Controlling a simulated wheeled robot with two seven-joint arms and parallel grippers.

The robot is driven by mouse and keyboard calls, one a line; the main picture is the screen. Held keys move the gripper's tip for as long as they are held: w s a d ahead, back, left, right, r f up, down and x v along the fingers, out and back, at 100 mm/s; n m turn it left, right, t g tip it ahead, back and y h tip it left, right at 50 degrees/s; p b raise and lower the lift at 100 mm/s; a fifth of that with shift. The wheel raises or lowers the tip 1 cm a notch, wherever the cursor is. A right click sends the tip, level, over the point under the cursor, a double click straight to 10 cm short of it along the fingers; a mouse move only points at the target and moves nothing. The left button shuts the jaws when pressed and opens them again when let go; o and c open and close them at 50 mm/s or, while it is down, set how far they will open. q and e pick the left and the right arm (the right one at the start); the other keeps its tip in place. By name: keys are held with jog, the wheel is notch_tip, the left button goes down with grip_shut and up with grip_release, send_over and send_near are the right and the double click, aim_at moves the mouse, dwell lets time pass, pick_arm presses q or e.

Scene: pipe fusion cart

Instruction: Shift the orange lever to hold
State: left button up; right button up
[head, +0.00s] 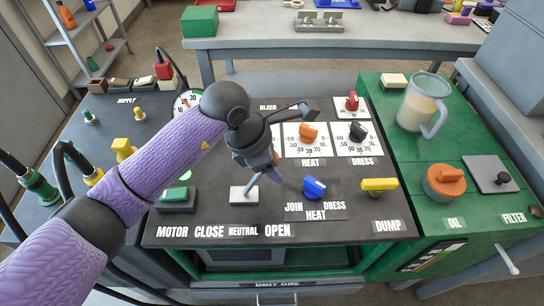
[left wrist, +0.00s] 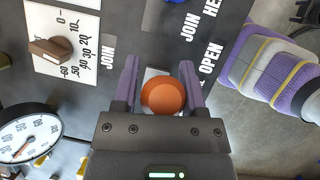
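The orange lever shows in the left wrist view as a round orange knob (left wrist: 163,96) above a pale base plate. In the head view its grey shaft (head: 252,184) rises tilted to the right from the white base (head: 243,196), above the words CLOSE, NEUTRAL and OPEN. The knob is mostly hidden behind my left gripper (head: 272,172). In the left wrist view my left gripper (left wrist: 160,80) has one finger on each side of the knob, with a slim gap at the left finger. No HOLD label is legible. My right gripper is not in view.
A blue knob (head: 314,188) and a yellow DUMP handle (head: 379,184) sit right of the lever. A green button box (head: 178,198) is left. Dials with orange (head: 310,133) and black (head: 357,131) knobs stand behind. A pitcher (head: 422,104) stands on the green cabinet.

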pick_arm(q)
jog(key=shift+r, duration=0.1)
jog(key=c, duration=0.5)
grip_shut()
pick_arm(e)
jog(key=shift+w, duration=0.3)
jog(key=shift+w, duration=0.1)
